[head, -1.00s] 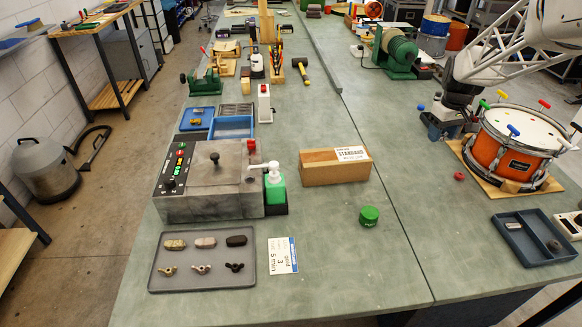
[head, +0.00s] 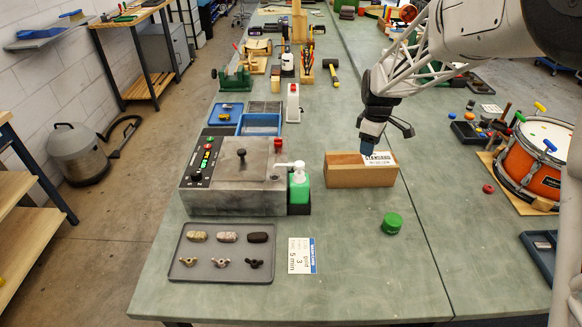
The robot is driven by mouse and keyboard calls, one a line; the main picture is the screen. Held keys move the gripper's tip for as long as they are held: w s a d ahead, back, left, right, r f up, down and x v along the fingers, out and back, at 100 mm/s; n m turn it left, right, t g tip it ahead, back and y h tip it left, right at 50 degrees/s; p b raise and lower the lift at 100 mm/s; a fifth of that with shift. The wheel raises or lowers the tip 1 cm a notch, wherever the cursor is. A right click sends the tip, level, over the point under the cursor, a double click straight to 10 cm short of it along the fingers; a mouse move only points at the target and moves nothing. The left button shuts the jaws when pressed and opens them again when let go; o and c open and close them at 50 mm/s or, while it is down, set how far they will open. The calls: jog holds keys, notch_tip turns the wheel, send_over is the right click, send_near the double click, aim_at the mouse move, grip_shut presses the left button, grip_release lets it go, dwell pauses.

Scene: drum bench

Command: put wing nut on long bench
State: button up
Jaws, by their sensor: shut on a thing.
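The long bench is a long green-grey worktop (head: 345,245) running away from me. My gripper (head: 366,150) points down just above or behind the wooden box in the middle of it. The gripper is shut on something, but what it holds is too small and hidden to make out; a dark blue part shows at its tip.
The wooden box (head: 345,177) carries a white label. A green round tub (head: 391,223), a green pump bottle (head: 299,187) and a grey machine (head: 230,175) stand nearby. The grey tray (head: 180,268) also holds three lumps. An orange drum (head: 525,170) stands at right. The front middle is clear.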

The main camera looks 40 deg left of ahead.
jog(key=s+a+f+n, duration=0.2)
jog(key=s+a+n, duration=0.4)
jog(key=s+a, duration=0.5)
jog(key=s, duration=0.2)
jog(key=shift+s+f, duration=0.3)
jog(key=shift+f, duration=0.1)
jog(key=shift+f, duration=3)
jog(key=shift+d+f, duration=0.1)
jog(key=shift+f, duration=1.8)
jog(key=shift+f, duration=0.15)
jog(key=o, duration=0.9)
